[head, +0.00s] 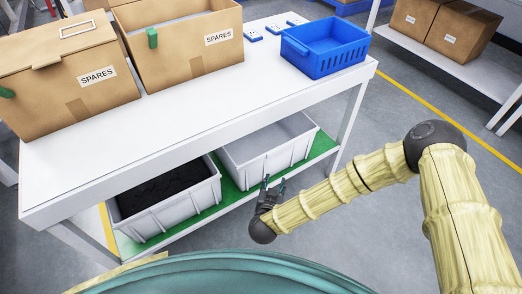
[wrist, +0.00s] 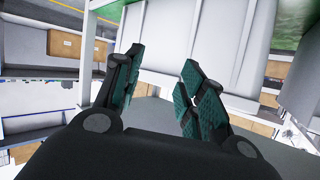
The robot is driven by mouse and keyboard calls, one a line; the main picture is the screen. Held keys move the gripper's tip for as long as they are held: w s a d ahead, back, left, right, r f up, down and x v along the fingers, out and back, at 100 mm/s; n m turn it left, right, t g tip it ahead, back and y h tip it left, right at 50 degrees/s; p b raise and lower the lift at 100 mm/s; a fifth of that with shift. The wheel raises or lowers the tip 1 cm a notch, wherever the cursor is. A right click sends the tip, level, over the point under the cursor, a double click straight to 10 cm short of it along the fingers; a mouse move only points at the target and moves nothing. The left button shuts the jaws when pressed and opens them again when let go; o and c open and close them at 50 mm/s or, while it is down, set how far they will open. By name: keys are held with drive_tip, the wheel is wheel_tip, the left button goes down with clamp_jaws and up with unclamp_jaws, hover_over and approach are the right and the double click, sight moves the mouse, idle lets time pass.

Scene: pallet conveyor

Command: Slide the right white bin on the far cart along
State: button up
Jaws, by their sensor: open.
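The right white bin (head: 268,152) sits on the green lower shelf (head: 232,187) of the white cart (head: 205,108); its visible inside looks empty. In the wrist view, a pale ribbed wall that looks like this bin (wrist: 185,38) stands beyond the fingers. A left white bin (head: 172,212) with dark contents is beside it on the shelf. My gripper (head: 273,182) is in front of the right bin's near wall, low and toward its right part. In the wrist view my gripper (wrist: 160,58) has its two dark fingers apart with nothing between them. I cannot tell whether a finger touches the bin.
On the cart top are two cardboard SPARES boxes (head: 190,64), a blue crate (head: 325,47) and small blue-and-white items (head: 272,30). A cart leg (head: 346,130) stands right of the bin. Another shelf with boxes (head: 432,25) is at the upper right. Grey floor lies open between.

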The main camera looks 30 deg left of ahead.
drive_tip(key=w+a+r+m+t+h, duration=0.1)
drive_tip(key=a+r+m+t+h, duration=0.1)
drive_tip(key=a+r, duration=0.5)
drive_tip(key=m+h, duration=0.4)
drive_tip(key=h, duration=0.2)
approach(279, 147)
drive_tip(key=a, duration=0.1)
drive_tip(key=w+a+r, duration=0.1)
drive_tip(key=shift+a+r, duration=0.25)
drive_tip(key=shift+r, duration=0.05)
drive_tip(key=shift+w+f+m+g+h, duration=0.1)
drive_tip(key=shift+w+m+g+h, duration=0.1)
drive_tip(key=shift+m+g+h, duration=0.25)
drive_tip(key=shift+w+d+f+m+g+h, duration=0.5)
drive_tip(key=shift+g+h, duration=0.25)
drive_tip(key=shift+h, duration=0.2)
drive_tip(key=shift+p+x, duration=0.65)
drive_tip(key=shift+x, duration=3.05)
drive_tip(key=shift+r, duration=0.1)
clamp_jaws()
